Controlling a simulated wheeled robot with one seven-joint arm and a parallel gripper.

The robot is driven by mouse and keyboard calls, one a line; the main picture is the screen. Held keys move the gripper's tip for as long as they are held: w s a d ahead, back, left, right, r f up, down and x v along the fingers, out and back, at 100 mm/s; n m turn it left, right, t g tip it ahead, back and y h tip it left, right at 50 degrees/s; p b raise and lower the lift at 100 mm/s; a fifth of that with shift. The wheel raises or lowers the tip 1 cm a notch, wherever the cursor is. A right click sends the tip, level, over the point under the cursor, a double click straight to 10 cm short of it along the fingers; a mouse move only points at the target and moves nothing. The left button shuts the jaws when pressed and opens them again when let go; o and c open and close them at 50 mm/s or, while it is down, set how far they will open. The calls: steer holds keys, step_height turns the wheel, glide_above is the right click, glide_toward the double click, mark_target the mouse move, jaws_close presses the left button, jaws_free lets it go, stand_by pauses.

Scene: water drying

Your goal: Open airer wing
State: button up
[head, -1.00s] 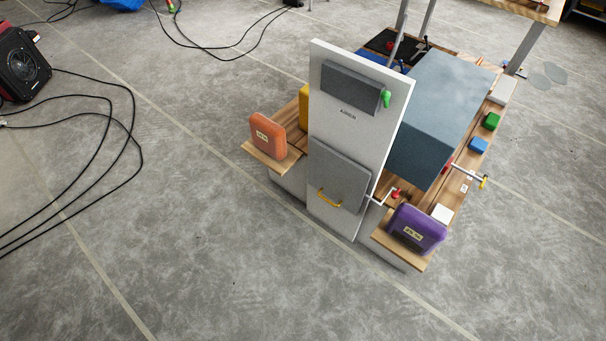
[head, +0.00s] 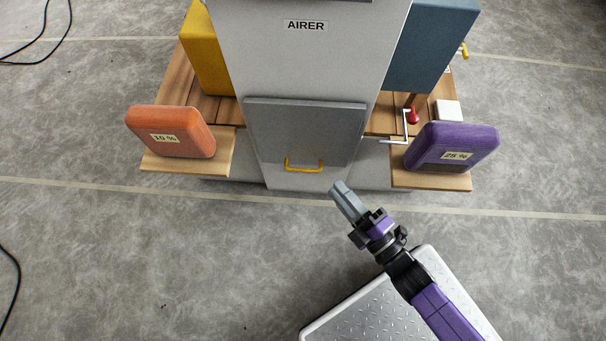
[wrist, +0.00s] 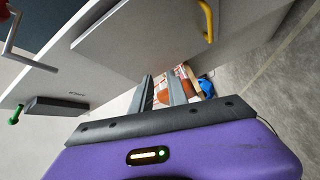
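The white airer board (head: 305,60) stands upright, labelled AIRER. Its lower grey wing (head: 300,130) is a flat panel lying against the board, with a yellow handle (head: 304,166) near its lower edge. In the wrist view the wing (wrist: 140,40) fills the upper middle, with its yellow handle (wrist: 207,22) at the top right. My gripper (head: 339,187) is in front of the board, just right of and below the handle in the head view, and not touching it. In the wrist view its two fingers (wrist: 162,85) are apart with nothing between them.
An orange block (head: 172,132) labelled 10 % stands on the left shelf. A purple block (head: 452,147) labelled 25 % stands on the right shelf. A white crank (head: 405,128) juts out right of the wing.

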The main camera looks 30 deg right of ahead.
mark_target(301, 169)
steer(key=w+f+n+y+b, duration=0.1)
steer(key=w+f+n+b, duration=0.55)
steer(key=f, duration=0.65)
steer(key=shift+m+t+y, duration=0.25)
steer(key=shift+t+y, duration=0.15)
steer(key=shift+f+b+x, duration=0.15)
steer(key=shift+b+x, duration=0.55)
steer(key=shift+x, duration=1.45)
steer(key=shift+f+b+x, duration=0.1)
steer(key=shift+b+x, duration=0.6)
steer(key=shift+x, duration=1.5)
steer(key=shift+a, duration=0.15)
jaws_close()
